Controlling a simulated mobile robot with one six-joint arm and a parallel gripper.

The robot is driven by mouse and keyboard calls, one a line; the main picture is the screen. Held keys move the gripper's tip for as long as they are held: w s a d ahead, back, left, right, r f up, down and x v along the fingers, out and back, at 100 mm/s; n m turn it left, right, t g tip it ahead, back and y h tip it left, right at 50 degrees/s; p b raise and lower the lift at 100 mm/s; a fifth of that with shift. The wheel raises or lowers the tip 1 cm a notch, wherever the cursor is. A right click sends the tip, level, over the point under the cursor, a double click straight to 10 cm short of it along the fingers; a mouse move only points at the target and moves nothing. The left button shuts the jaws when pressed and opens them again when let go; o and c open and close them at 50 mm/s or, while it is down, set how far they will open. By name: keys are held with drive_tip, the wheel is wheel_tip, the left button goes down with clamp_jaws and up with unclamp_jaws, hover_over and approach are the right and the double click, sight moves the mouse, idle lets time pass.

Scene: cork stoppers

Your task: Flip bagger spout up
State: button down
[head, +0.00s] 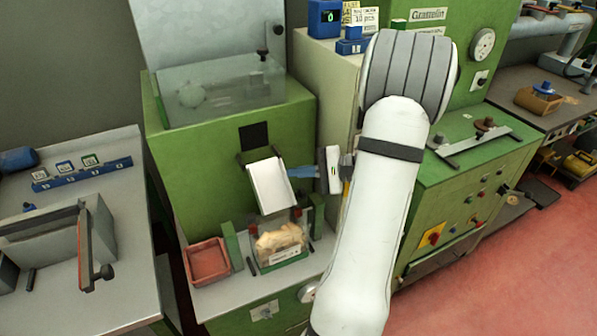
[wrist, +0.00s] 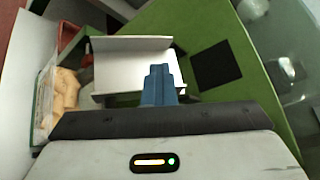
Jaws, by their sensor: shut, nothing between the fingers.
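The bagger spout (head: 270,185) is a white chute on the front of the green machine. It slopes down towards a clear bag of corks (head: 279,241) below it. In the wrist view the spout (wrist: 132,62) lies just beyond my fingers. My gripper (head: 292,172) is at the right edge of the spout with its blue fingers together and nothing between them. In the wrist view the blue fingertips (wrist: 157,75) overlap the spout's near edge. I cannot tell whether they touch it.
A dark square opening (head: 254,136) is above the spout. A reddish tray (head: 208,262) stands left of the bag on the shelf. A clear hopper (head: 222,88) tops the machine. A grey workbench (head: 110,290) is at the left. Red floor lies free at the lower right.

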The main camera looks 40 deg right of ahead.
idle(0.4)
drive_tip(key=c, duration=1.1)
unclamp_jaws()
drive_tip(key=b+v, duration=0.1)
drive_tip(key=v, duration=0.6)
drive_tip(key=shift+s+d, duration=0.25)
drive_tip(key=shift+d, duration=0.05)
